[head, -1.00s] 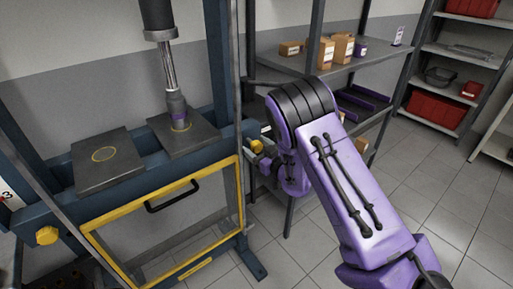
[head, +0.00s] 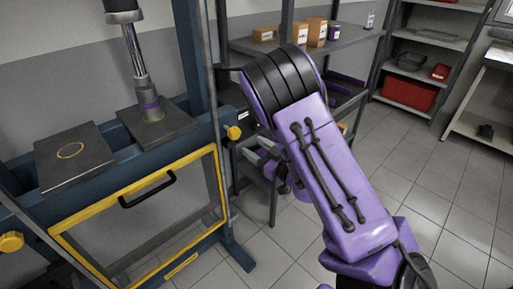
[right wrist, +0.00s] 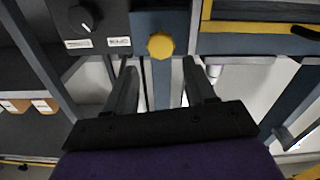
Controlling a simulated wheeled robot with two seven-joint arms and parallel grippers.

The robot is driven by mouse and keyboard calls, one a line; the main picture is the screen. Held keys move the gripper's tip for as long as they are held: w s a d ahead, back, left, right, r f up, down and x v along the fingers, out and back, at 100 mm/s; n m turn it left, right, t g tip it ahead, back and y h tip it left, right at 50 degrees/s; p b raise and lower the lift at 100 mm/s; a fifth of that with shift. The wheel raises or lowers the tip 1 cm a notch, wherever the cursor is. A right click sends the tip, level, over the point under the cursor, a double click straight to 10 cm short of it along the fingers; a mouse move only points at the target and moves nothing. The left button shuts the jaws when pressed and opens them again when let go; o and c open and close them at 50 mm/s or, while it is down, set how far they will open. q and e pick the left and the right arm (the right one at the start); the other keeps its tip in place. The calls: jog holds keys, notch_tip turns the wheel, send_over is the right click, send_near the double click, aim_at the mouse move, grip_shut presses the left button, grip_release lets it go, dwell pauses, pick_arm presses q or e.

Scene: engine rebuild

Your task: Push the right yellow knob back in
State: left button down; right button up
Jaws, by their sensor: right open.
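The right yellow knob (head: 233,132) sticks out on a short stem from the right end of the press's blue crossbeam. In the right wrist view the yellow knob (right wrist: 160,46) faces me, just beyond my fingertips and roughly centred between them. My right gripper (head: 257,153) is open and empty, a little below and to the right of the knob in the head view, partly hidden by my arm. Its two dark fingers (right wrist: 158,68) are apart in the wrist view. They do not appear to touch the knob. My left gripper is not in view.
The press frame (head: 195,60) holds a yellow-edged guard (head: 130,187) with a black handle. A left yellow knob (head: 11,241) sits at the far left. Shelves with boxes (head: 316,32) stand behind my right arm. A dark dial panel (right wrist: 88,20) is beside the knob.

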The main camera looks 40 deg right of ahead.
jog(key=d+r+m+h, duration=0.1)
jog(key=r, duration=0.1)
jog(key=s+d+r+m+t+h, duration=0.1)
jog(key=d, duration=0.1)
jog(key=shift+s+r+m, duration=0.15)
jog(key=shift+r+m, duration=0.15)
jog(key=shift+r, duration=0.05)
grip_shut()
jog(key=m+g+y, duration=0.1)
jog(key=m+y, duration=0.1)
jog(key=m, duration=1.5)
send_near(236, 135)
jog(key=w+p, duration=0.2)
jog(key=w, duration=0.5)
jog(key=shift+s, duration=0.1)
